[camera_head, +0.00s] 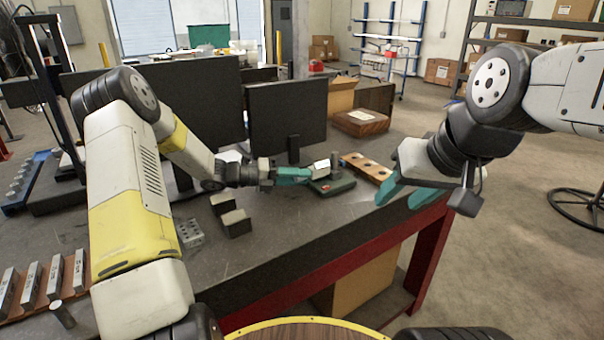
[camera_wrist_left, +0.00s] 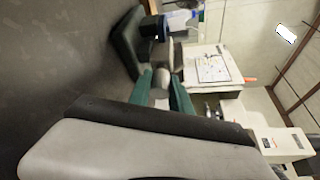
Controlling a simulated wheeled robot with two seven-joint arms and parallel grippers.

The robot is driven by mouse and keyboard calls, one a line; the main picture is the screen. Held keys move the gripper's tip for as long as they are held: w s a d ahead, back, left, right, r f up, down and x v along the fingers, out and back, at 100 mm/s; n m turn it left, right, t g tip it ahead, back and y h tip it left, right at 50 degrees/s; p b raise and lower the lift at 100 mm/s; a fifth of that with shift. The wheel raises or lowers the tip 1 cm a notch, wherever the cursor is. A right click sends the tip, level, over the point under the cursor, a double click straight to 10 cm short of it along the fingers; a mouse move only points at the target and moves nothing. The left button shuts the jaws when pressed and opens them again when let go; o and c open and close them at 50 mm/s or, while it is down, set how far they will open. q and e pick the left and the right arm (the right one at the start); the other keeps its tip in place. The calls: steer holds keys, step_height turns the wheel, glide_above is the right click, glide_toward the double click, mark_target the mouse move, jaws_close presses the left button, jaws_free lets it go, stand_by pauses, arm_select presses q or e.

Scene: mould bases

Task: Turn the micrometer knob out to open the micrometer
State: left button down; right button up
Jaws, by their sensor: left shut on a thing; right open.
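My left gripper (camera_head: 310,173) reaches over the bench, and its teal fingers are shut on the grey, rounded micrometer knob (camera_wrist_left: 161,78), which shows between the fingertips in the left wrist view (camera_wrist_left: 163,84). The rest of the micrometer is small and partly hidden by the fingers, so its opening cannot be read. A dark green base (camera_head: 332,186) lies under the fingertips; it also shows in the left wrist view (camera_wrist_left: 127,42).
A wooden block with holes (camera_head: 367,167) lies to the right of the micrometer. Dark blocks (camera_head: 236,222) and a holed metal block (camera_head: 190,233) sit nearer. A monitor (camera_head: 287,112) stands behind. The bench (camera_head: 270,250) is bare in front.

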arm_select(q)
steer(key=shift+w+a, duration=0.1)
steer(key=c, duration=1.2)
jaws_free()
steer(key=shift+r, duration=0.25)
steer(key=r, duration=0.1)
steer(key=s+r, duration=0.1)
steer(key=r, duration=0.1)
steer(key=shift+r, duration=0.1)
steer(key=s, duration=0.5)
steer(key=s+r, duration=0.1)
steer(key=s, duration=0.4)
steer(key=s+d, duration=0.1)
steer(key=s, duration=0.4)
steer(key=shift+d+r, duration=0.1)
steer(key=shift+r, duration=0.05)
